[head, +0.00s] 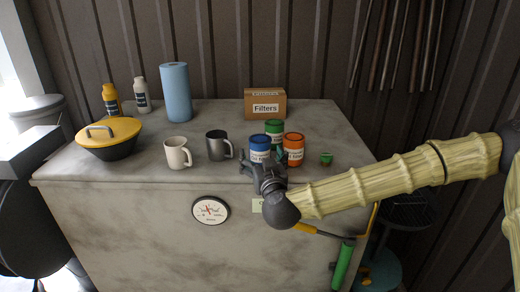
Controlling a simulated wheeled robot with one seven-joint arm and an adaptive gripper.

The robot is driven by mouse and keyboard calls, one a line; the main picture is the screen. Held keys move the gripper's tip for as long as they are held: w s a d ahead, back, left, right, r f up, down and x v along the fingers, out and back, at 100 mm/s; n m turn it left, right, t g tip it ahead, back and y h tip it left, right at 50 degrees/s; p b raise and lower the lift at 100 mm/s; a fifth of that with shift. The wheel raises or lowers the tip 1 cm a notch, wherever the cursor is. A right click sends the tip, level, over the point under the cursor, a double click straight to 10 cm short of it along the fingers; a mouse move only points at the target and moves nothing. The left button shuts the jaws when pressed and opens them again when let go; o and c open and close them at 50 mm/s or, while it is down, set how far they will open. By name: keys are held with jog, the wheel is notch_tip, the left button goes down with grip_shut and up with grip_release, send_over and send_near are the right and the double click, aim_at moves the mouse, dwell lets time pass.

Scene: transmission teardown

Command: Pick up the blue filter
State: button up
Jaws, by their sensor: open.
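The blue filter (260,143) is a short can with a blue top and a pale label, standing upright near the front of the grey table. A green filter (274,126) stands just behind it and an orange filter (294,144) stands to its right. My gripper (250,168) is open at the table's front edge, in front of the blue filter's lower part. The gripper covers part of the can's base. I cannot tell whether the fingers touch the can.
A dark grey mug (216,147) and a cream mug (177,154) stand left of the filters. A small green item (326,158) lies right. A Filters box (265,104), a blue roll (175,92) and a yellow-lidded pot (108,134) stand farther off. The table (225,115) is clear mid-back.

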aim_at(260, 139)
jog(key=shift+w+r+p, duration=0.3)
jog(key=shift+w+p, duration=0.45)
jog(key=shift+w, duration=0.2)
jog(key=shift+w+r+p, duration=0.15)
jog(key=shift+w+p, duration=0.6)
jog(key=shift+w, duration=0.45)
jog(key=shift+w+a, duration=0.2)
jog(key=shift+w, duration=0.4)
jog(key=c, duration=1.4)
jog(key=shift+o, duration=0.2)
jog(key=shift+r+b, duration=0.95)
jog(key=shift+r, duration=0.55)
jog(key=s+d+r+b, duration=0.1)
jog(key=s+d+b, duration=0.1)
jog(key=s, duration=0.5)
jog(key=s+d+b, duration=0.2)
jog(key=s+b, duration=0.1)
jog(key=s, duration=0.5)
jog(key=shift+s+r, duration=0.25)
jog(key=shift+r, duration=0.15)
